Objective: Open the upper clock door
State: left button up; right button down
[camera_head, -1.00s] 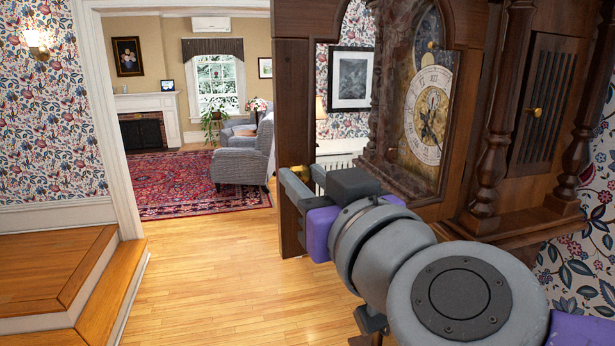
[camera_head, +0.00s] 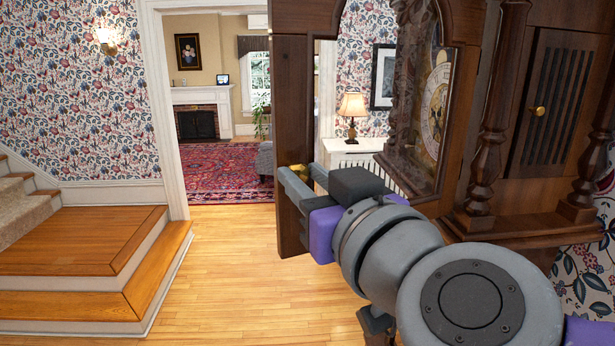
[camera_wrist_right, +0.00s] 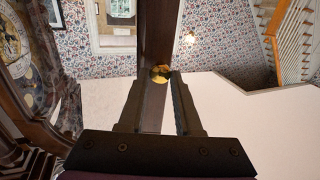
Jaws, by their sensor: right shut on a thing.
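The upper clock door (camera_head: 292,120) is a dark wood frame with an arched opening. It stands swung out from the tall clock, left of the clock face (camera_head: 437,105), which shows obliquely. My right gripper (camera_head: 300,180) is at the door's lower part, shut on its small brass knob (camera_head: 318,173). In the right wrist view the knob (camera_wrist_right: 161,73) sits between the fingertips (camera_wrist_right: 158,78), with the door frame (camera_wrist_right: 157,35) running behind it. The fingers partly hide the knob in the head view. My left gripper is not in view.
A side panel with a slatted grille (camera_head: 552,95) and turned columns (camera_head: 490,115) is at the right. Wooden steps (camera_head: 90,245) are at the left. The wood floor (camera_head: 220,270) between is clear, leading to a room with a red rug (camera_head: 225,170).

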jog(key=shift+s+d+r, duration=0.1)
jog(key=shift+d, duration=0.05)
dwell(0.4)
jog(key=c, duration=0.6)
grip_release()
jog(key=shift+v, duration=5.4)
